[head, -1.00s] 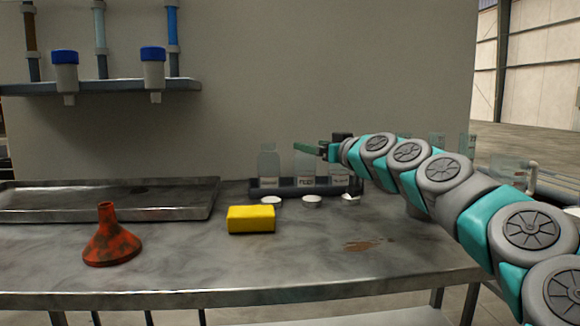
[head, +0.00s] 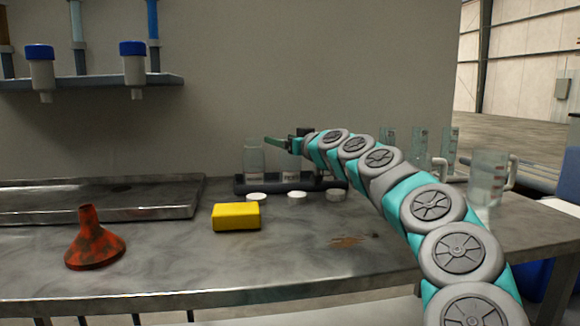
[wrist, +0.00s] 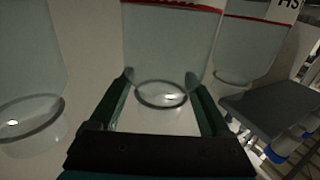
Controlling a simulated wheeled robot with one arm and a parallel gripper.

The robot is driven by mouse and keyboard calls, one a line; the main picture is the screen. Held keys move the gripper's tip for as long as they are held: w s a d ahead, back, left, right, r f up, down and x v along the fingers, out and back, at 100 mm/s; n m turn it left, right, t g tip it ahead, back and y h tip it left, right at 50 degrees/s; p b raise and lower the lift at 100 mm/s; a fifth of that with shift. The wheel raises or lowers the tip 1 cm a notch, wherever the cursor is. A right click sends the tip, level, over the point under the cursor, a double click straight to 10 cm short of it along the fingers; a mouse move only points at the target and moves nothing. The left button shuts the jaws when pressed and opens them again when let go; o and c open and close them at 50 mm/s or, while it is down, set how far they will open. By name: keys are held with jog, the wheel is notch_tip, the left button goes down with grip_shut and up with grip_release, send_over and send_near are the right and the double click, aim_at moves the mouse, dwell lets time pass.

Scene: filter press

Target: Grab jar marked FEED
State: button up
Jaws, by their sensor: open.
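A dark rack (head: 262,188) on the bench holds clear labelled jars. The left jar (head: 254,157) shows best. The middle jar's pale label (head: 291,177) is too small to read now; it reads FEED in the earlier head view. My arm hides much of the middle and right jars. My gripper (head: 275,142) is at the height of the jar tops, by the left and middle jars. In the wrist view, my open gripper (wrist: 161,84) has one finger on each side of a clear jar (wrist: 168,40) with a red line; its label is not readable. Contact cannot be told.
White lids (head: 297,195) lie before the rack. A yellow sponge (head: 236,216) and a red funnel (head: 94,238) stand nearer the front. A metal tray (head: 100,205) is at left, clear beakers (head: 487,178) at right. In the wrist view, neighbouring jars (wrist: 28,70) flank the fingers.

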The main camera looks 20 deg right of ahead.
grip_shut()
dwell(0.6)
